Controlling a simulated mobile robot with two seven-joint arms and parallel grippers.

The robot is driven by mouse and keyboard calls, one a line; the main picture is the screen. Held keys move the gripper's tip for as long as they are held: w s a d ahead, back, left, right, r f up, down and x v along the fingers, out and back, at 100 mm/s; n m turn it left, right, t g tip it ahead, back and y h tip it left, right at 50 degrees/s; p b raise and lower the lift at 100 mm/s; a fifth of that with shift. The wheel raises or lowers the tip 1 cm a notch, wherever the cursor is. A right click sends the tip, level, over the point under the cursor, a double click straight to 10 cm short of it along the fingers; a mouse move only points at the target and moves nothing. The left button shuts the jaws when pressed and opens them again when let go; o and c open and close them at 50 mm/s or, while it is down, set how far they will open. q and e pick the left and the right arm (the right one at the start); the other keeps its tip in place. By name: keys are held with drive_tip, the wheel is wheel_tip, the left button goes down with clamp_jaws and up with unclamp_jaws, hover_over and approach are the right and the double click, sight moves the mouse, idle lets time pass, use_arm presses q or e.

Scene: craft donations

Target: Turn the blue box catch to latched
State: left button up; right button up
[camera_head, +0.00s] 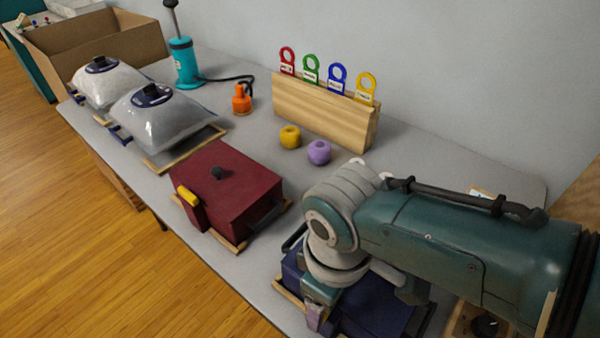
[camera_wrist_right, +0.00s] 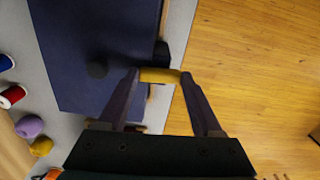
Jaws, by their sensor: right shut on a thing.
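The blue box (camera_head: 375,305) stands at the near right of the table, largely hidden under my right arm in the head view. In the head view my right gripper (camera_head: 316,316) points down at the box's front side, and the catch is hidden there. My left gripper is not in view.
A dark red box (camera_head: 230,185) with a yellow catch (camera_head: 188,196) stands left of the blue box. Two filled clear bags (camera_head: 155,115) lie farther left.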

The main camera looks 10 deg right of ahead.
drive_tip(key=shift+m, duration=0.5)
drive_tip(key=o, duration=1.4)
wheel_tip(320, 180, up, 10)
drive_tip(key=p, duration=0.5)
drive_tip(key=shift+p, duration=0.3)
